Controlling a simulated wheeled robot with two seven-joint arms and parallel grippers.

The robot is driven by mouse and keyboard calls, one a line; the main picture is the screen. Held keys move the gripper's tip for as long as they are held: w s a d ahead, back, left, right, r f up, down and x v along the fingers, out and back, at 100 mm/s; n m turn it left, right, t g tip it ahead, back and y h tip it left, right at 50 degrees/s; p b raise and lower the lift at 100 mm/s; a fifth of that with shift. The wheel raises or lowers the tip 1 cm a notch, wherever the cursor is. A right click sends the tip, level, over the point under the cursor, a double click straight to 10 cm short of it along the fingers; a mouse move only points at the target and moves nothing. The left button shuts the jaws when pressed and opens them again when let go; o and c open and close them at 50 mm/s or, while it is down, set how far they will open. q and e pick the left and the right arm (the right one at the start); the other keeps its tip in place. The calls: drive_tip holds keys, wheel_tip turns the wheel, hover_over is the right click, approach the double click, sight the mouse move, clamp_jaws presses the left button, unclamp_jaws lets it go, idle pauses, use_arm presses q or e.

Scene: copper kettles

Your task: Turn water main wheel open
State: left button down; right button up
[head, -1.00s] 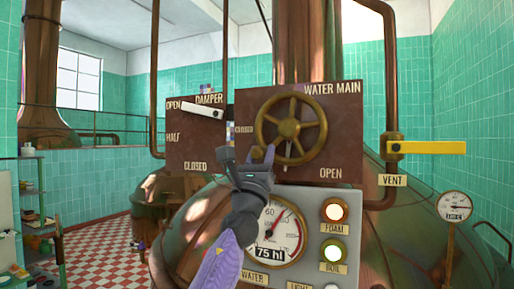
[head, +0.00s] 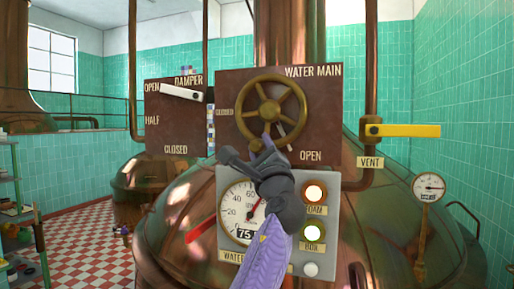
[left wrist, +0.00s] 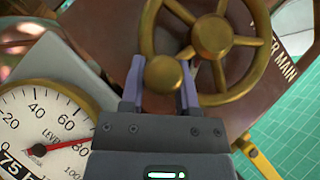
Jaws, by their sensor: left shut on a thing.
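The brass water main wheel (head: 298,105) is mounted on a dark red-brown panel marked CLOSED at left and OPEN at lower right. A pale pointer (head: 282,130) shows below its hub, angled down and right toward OPEN (head: 311,156). My left gripper (head: 264,145) is at the wheel's bottom, slightly left of centre. In the left wrist view, its two purple fingers are on either side of the wheel's round brass knob (left wrist: 163,75) and shut on it. The wheel also shows behind the knob (left wrist: 238,42). My right gripper is not in view.
A gauge panel (head: 228,262) with lamps sits just below the wheel, partly behind my left arm. The damper panel (head: 165,128) with a white lever is at left. A yellow vent lever (head: 412,130) juts out at right. Copper kettles (head: 395,205) stand close behind.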

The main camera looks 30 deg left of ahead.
use_arm(q)
drive_tip(key=shift+d+r, duration=0.1)
drive_tip(key=shift+r, duration=0.05)
idle(0.3)
drive_tip(key=c, duration=0.7)
unclamp_jaws()
drive_tip(key=o, duration=0.3)
drive_tip(key=shift+s+d, duration=0.1)
drive_tip(key=shift+d, duration=0.05)
drive_tip(key=shift+o, duration=0.2)
drive_tip(key=b+v, duration=0.4)
drive_tip(key=v, duration=0.5)
drive_tip(key=shift+s+d+f, duration=0.2)
drive_tip(key=shift+d+f, duration=0.05)
drive_tip(key=shift+f, duration=0.05)
